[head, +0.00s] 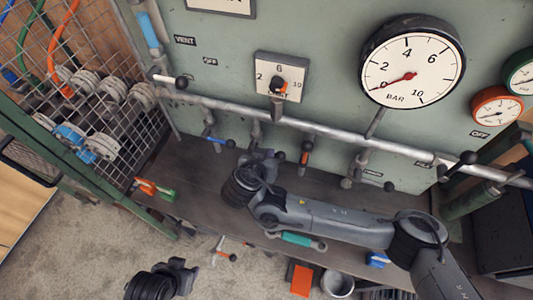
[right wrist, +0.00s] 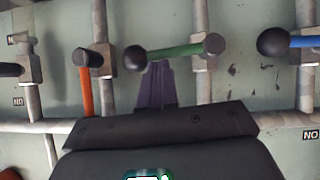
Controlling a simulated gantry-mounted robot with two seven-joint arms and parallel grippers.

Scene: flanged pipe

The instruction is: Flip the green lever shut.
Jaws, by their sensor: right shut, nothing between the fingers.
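In the right wrist view, the green lever (right wrist: 180,52) lies crosswise to its upright grey pipe, with a dark pivot (right wrist: 213,44) at right and a black ball knob (right wrist: 134,58) at left. My right gripper (right wrist: 156,68) is shut and empty, its purple fingertips at the lever's edge near the knob; I cannot tell whether they touch. In the head view, my right gripper (head: 268,157) hides most of the lever; a black knob (head: 280,156) shows beside it. My left gripper (head: 183,270) is low at left, away from the panel; its jaws are unclear.
An orange lever (right wrist: 86,90) and a blue lever (right wrist: 303,42) flank the green one. A grey horizontal pipe (head: 335,133) crosses the panel above them. A large gauge (head: 412,60) is at upper right. A teal-handled tool (head: 297,239) lies near the bench's front edge.

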